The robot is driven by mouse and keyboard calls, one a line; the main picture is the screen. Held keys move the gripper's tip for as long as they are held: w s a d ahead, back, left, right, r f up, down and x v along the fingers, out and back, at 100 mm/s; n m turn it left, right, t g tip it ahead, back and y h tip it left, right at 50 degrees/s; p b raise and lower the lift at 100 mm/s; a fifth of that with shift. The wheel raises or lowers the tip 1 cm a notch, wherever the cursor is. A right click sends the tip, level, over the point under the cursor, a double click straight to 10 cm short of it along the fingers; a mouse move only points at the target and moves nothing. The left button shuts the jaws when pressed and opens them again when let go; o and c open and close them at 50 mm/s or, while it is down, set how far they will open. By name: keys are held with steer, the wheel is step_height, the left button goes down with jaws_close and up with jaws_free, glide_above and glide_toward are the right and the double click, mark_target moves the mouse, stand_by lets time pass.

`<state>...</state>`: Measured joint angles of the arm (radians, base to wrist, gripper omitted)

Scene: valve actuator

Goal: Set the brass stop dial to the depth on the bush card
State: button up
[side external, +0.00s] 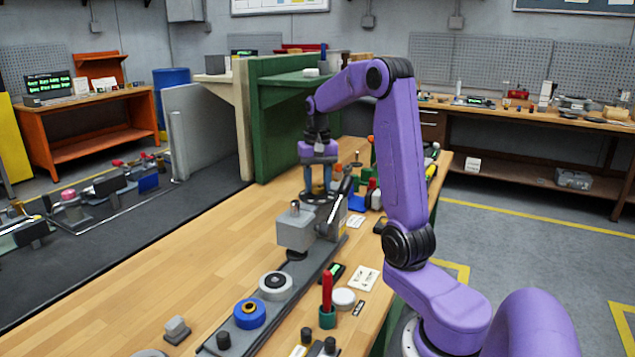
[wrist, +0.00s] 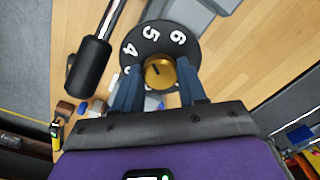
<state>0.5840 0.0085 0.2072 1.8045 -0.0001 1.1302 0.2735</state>
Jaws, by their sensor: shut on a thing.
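The brass stop dial (wrist: 159,73) is a round knob at the centre of a black disc (wrist: 152,36) with white numerals; 4, 5 and 6 show in the wrist view. My gripper (wrist: 158,82) has its two blue fingers shut on either side of the brass knob. A small dark mark shows on the knob's face, on the side of the numerals; its exact reading is hard to tell.
A black-handled lever (wrist: 89,65) stands close beside the disc. A grey block (side external: 295,229) is on the dark rail nearer the camera. A blue ring (side external: 250,314), a grey-white ring (side external: 275,286) and a red-handled tool (side external: 327,290) stand further forward. The bench's left part is clear.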

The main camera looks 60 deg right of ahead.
mark_target(318, 186)
steer(key=n, duration=0.7)
stand_by(0.6)
steer(key=o, duration=1.1)
steer(key=shift+c, duration=0.2)
step_height(318, 186, up, 18)
steer(key=shift+f, duration=0.25)
